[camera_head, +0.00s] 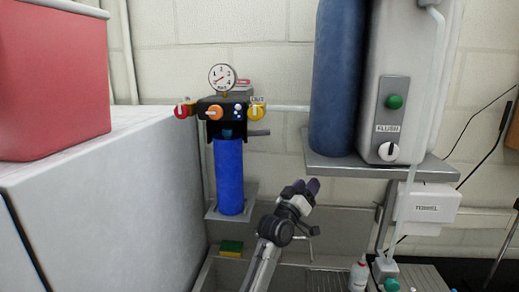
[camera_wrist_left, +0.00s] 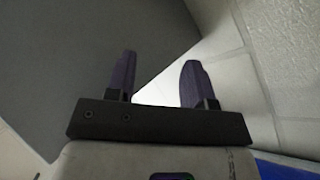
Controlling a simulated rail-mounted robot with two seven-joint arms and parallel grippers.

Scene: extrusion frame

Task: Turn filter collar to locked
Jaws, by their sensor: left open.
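The filter unit hangs on the wall with a long blue filter bowl (camera_head: 229,175). Above the bowl is a dark filter head (camera_head: 226,110) with a round gauge (camera_head: 222,77), a red knob (camera_head: 183,109), an orange knob (camera_head: 215,113) and a yellow knob (camera_head: 256,112). The collar where bowl and head meet is small and dark, and its lock position cannot be read. My left gripper (camera_head: 307,187) is right of the bowl, apart from it. In the wrist view its purple fingers (camera_wrist_left: 155,75) are apart and empty. My right gripper is not in view.
A grey shelf (camera_head: 350,168) holds a large blue cylinder (camera_head: 337,75) and a pale box (camera_head: 415,60) to the right. A large light cabinet (camera_head: 110,190) with a red box (camera_head: 52,80) stands left. Below is a sink area with a green-yellow sponge (camera_head: 231,248).

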